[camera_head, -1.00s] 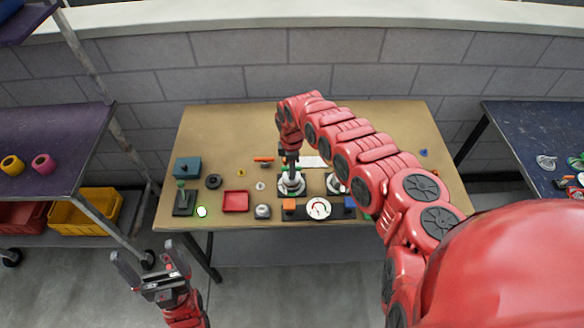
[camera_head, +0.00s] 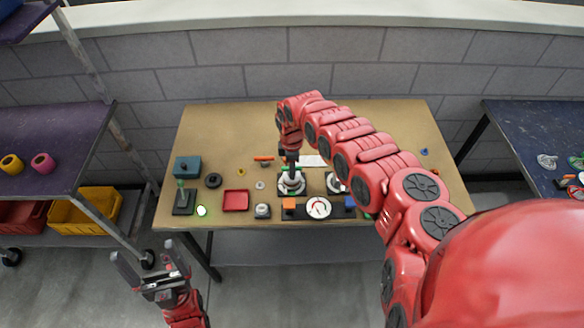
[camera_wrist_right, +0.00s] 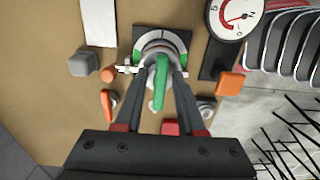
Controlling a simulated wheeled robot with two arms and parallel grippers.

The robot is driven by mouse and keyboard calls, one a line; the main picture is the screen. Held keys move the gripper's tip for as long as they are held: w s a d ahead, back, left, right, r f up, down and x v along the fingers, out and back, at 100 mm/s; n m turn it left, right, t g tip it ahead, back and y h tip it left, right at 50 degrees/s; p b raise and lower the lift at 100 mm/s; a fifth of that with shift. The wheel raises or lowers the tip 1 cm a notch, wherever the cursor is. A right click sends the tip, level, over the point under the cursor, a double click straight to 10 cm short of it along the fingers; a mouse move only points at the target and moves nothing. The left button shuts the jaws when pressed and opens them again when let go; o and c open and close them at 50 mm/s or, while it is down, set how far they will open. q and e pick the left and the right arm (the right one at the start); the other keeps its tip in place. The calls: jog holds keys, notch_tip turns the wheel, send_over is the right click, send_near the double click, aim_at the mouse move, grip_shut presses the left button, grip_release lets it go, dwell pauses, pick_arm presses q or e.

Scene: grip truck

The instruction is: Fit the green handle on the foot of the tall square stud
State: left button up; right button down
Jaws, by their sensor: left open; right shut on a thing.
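In the right wrist view the green handle (camera_wrist_right: 162,85) is between the fingertips of my right gripper (camera_wrist_right: 162,76), which is shut on it. The handle is over a round white-and-green dial (camera_wrist_right: 150,40) on a dark square plate. The stud is hidden under the handle and fingers, so I cannot tell whether the handle is seated on it. In the head view my right gripper (camera_head: 291,160) points down at the left of two round dial units (camera_head: 292,184). My left gripper (camera_head: 150,270) is open and empty, in front of the table's left side.
A gauge (camera_head: 318,207) on a dark bar with orange and blue blocks stands in front of the dials. A red tray (camera_head: 235,201), a teal box (camera_head: 187,167) and small parts lie to the left. The table (camera_head: 225,130) is clear at the back left.

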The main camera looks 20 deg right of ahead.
jog(key=shift+f, duration=0.25)
jog(key=shift+c, duration=0.5)
grip_release()
notch_tip(320, 180, up, 8)
jog(key=p, duration=0.5)
jog(key=shift+f, duration=0.2)
dwell(0.4)
